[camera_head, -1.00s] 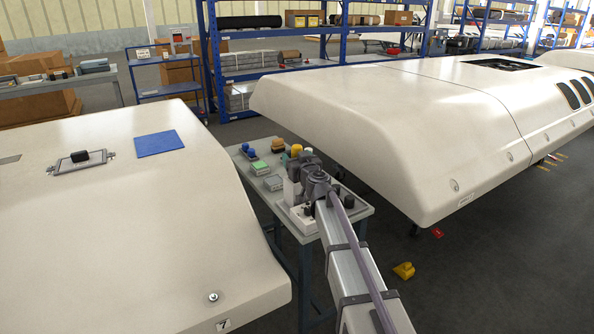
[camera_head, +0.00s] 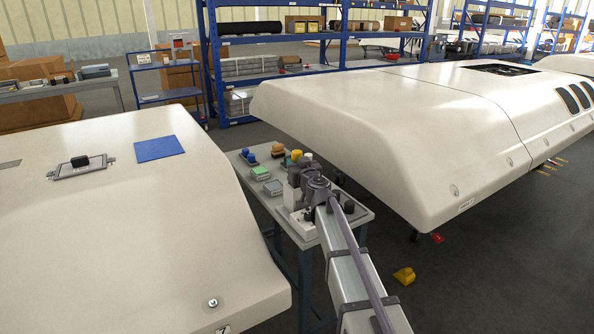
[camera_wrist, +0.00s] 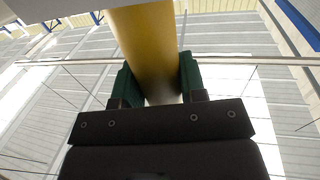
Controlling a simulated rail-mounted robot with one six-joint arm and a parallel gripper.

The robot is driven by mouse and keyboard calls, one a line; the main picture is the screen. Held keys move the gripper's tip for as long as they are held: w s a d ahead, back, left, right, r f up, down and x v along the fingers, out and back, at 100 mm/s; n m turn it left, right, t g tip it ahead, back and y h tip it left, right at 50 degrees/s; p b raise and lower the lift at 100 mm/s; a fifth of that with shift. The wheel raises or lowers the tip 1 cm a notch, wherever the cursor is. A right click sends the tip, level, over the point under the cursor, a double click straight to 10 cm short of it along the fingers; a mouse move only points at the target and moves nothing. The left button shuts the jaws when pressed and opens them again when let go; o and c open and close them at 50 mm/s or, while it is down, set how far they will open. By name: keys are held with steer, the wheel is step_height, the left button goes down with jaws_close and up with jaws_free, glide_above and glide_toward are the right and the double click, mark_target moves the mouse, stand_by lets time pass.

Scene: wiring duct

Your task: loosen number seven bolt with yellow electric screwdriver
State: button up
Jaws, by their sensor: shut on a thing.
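The number seven bolt (camera_head: 213,302) sits on the lower right slope of the white cover at left. Its label "7" (camera_head: 223,330) shows just below it, cut by the picture's bottom edge. In the wrist view, my gripper (camera_wrist: 158,78) has its green fingers shut on the yellow screwdriver (camera_wrist: 146,40), seen as a thick yellow cylinder. Its far end runs out of the top of that view, so its tip is hidden. In the head view my arm's end is over the small grey table (camera_head: 360,213), away from the bolt, and hides the grip.
The white cover (camera_head: 100,240) at left carries a blue sheet (camera_head: 160,146) and a handled plate (camera_head: 80,166). Another long white cover (camera_head: 390,120) stands at right. Small coloured items, including a green box (camera_head: 260,173), lie on the table. A yellow object (camera_head: 404,276) lies on the floor.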

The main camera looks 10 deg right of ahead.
step_height(320, 180, up, 18)
steer(key=p, duration=1.8)
step_height(320, 180, up, 11)
steer(key=p, duration=1.1)
steer(key=shift+r, duration=0.2)
